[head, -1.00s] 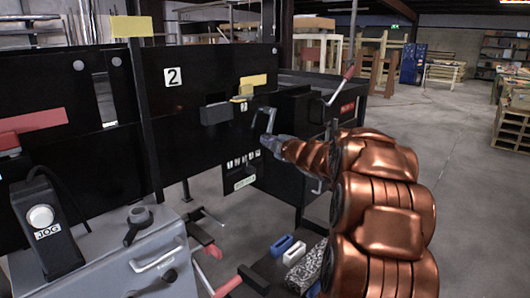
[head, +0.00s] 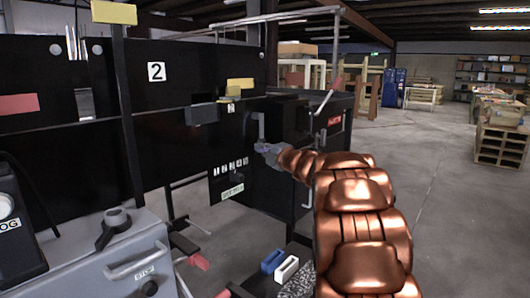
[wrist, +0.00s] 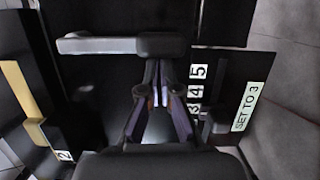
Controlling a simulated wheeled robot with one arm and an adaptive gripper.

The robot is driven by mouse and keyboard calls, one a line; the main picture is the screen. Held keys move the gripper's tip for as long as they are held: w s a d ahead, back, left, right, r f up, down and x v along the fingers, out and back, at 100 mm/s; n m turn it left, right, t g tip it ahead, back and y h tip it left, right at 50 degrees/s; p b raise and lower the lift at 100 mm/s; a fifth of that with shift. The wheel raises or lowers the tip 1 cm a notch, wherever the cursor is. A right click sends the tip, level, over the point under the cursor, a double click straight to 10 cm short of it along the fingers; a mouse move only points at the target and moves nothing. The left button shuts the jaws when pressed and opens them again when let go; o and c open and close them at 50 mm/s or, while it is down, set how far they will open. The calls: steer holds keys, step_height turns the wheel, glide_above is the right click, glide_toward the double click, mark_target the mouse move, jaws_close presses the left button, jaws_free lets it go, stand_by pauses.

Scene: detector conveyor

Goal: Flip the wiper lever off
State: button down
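A grey cranked handle (head: 261,126) stands out from the black panel in the head view. It shows as a grey bar (wrist: 120,45) across the top of the wrist view. No readable label names it as the wiper lever. My gripper (head: 262,149) is just below this handle in the head view. In the wrist view its two fingers (wrist: 159,72) point at the bar's right part, with a narrow gap between them. I see nothing clearly held. Whether the tips touch the bar I cannot tell.
A red-tipped lever (head: 323,102) stands right of the handle. The number row (head: 231,165) and the "SET TO 3" label (wrist: 250,106) are close to my gripper. A grey box (head: 202,114) and yellow block (head: 240,85) are at left. A grey console (head: 110,262) stands in front left.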

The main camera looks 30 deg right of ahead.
steer(key=shift+d, duration=0.1)
stand_by(0.3)
steer(key=s+a+b, duration=0.1)
steer(key=s+a, duration=0.2)
steer(key=s, duration=0.8)
steer(key=shift+a, duration=0.2)
stand_by(0.6)
